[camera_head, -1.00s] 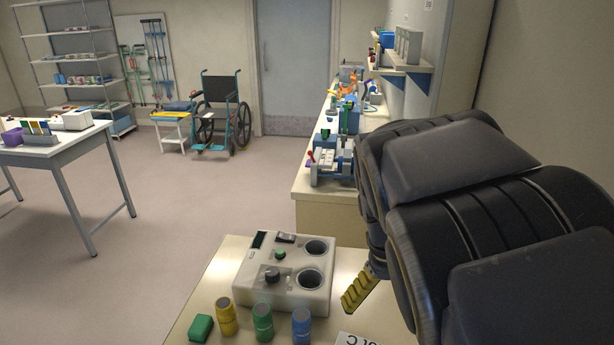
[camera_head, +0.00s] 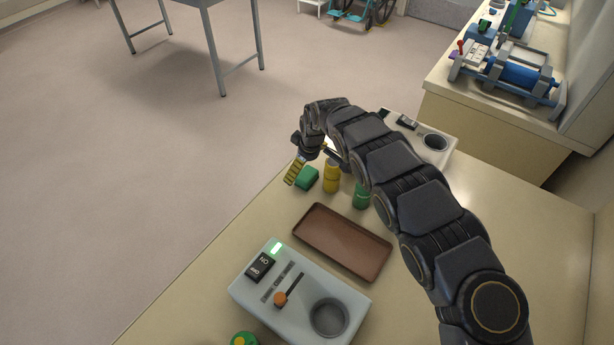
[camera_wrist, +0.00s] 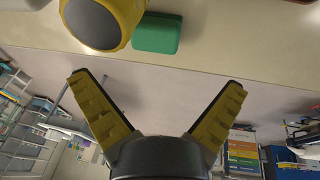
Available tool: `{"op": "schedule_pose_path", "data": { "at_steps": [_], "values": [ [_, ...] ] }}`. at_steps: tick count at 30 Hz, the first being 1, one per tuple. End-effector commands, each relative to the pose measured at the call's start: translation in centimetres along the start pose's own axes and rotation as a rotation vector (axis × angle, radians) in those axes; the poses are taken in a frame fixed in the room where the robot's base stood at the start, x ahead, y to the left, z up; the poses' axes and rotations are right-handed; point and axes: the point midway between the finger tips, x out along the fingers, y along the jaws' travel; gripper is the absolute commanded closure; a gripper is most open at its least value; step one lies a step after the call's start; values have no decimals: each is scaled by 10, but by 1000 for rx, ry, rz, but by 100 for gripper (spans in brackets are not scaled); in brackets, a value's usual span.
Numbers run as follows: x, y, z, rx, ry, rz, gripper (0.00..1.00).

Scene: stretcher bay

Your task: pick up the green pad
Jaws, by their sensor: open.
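The green pad (camera_head: 307,178) is a small green block on the table near its left edge in the head view. It also shows in the wrist view (camera_wrist: 157,33), at the top centre, beyond the fingertips. My gripper (camera_head: 294,172) is just left of the pad in the head view, near the table edge. In the wrist view its two yellow-padded fingers (camera_wrist: 160,90) are spread wide with nothing between them. The pad is apart from both fingers in that view.
A yellow cylinder (camera_head: 331,177) stands right beside the pad, with a green cylinder (camera_head: 361,196) farther right. A brown tray (camera_head: 342,241) and a grey device with an orange lever (camera_head: 300,300) lie nearer. A pale device with round wells (camera_head: 437,143) is behind my arm.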

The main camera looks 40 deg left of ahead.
Motion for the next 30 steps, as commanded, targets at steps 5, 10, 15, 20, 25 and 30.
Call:
{"op": "schedule_pose_path", "data": {
  "at_steps": [5,10,15,20,25,30],
  "values": [
    [18,0,2,4,-3,-4,0],
    [30,2,3,4,-3,-2,0],
    [53,5,6,4,-1,-1,0],
    [69,5,7,5,-3,-2,0],
    [73,7,7,5,-3,2,0],
    [73,7,7,5,-3,2,0]
  ]
}}
